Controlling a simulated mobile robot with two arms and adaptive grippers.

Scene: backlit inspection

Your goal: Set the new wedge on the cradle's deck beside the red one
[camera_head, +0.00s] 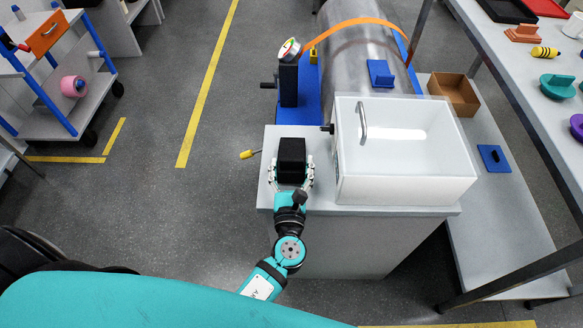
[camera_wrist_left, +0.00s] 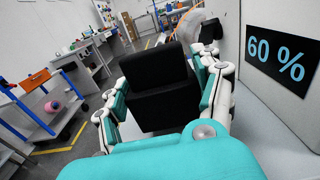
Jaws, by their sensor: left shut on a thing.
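My left gripper (camera_head: 291,170) is shut on a black block (camera_head: 291,155), the only wedge candidate near it, at the front left of a grey bench (camera_head: 265,192). The block also shows in the left wrist view (camera_wrist_left: 158,85), between the fingers. I cannot tell whether it touches the bench. Behind it, the cradle's blue deck (camera_head: 313,100) lies under the left side of a big metal cylinder (camera_head: 350,50). A black post (camera_head: 289,85) with a dial on top stands at the deck's left. I cannot make out a red wedge. My right gripper is out of view.
A white open bin (camera_head: 405,185) with a handle stands right of the block. A blue bracket (camera_head: 380,73) is by the cylinder. A cardboard box (camera_head: 455,95) stands further right.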

